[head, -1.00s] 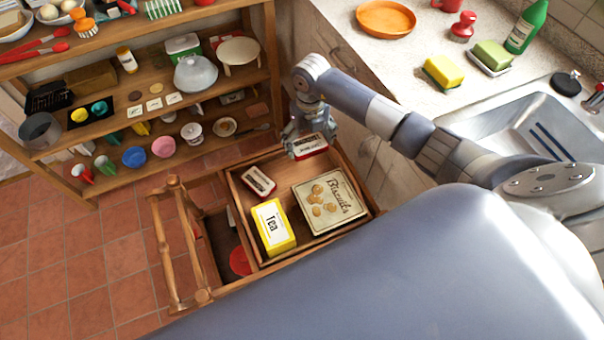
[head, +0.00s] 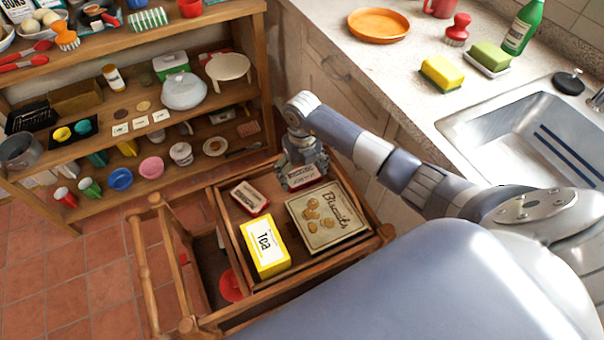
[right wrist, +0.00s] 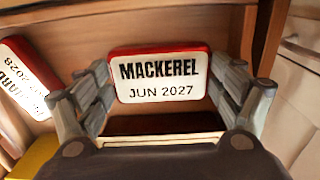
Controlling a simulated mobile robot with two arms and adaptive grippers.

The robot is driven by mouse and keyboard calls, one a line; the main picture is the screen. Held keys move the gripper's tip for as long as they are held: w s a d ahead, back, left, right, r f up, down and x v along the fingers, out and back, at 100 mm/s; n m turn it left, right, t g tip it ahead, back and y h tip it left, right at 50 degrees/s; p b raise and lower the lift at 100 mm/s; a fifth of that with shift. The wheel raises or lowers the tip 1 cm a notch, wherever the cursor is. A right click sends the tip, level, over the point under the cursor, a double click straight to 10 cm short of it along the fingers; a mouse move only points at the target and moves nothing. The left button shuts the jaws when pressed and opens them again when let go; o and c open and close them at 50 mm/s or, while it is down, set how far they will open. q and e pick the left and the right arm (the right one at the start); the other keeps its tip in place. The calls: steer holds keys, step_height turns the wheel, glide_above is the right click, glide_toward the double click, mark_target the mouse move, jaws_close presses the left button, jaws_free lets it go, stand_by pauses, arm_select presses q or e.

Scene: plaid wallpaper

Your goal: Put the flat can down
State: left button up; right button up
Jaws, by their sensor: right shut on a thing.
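The flat can (head: 302,178) is red with a white label. In the right wrist view the can (right wrist: 160,78) reads "MACKEREL JUN 2027". My right gripper (right wrist: 160,85) is shut on it, with fingers at its left and right sides. In the head view my right gripper (head: 301,167) is over the back right corner of a wooden tray (head: 225,207), with the can low at that corner. I cannot tell whether the can touches the tray floor. My left gripper is not in view.
The tray also holds a similar red-and-white can (head: 250,197), a yellow tea box (head: 265,248) and a biscuit tin (head: 328,217). The tray sits on a wooden trolley (head: 143,260). A loaded shelf (head: 200,125) stands behind left; the counter (head: 415,70) is at right.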

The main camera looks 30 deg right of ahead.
mark_target(302, 175)
steer(key=shift+f, duration=0.1)
steer(key=o, duration=0.9)
steer(key=shift+c, duration=0.2)
step_height(302, 175, up, 12)
steer(key=p, duration=0.9)
steer(key=shift+r+p, duration=0.2)
steer(key=shift+p, duration=0.1)
steer(key=shift+s, duration=0.1)
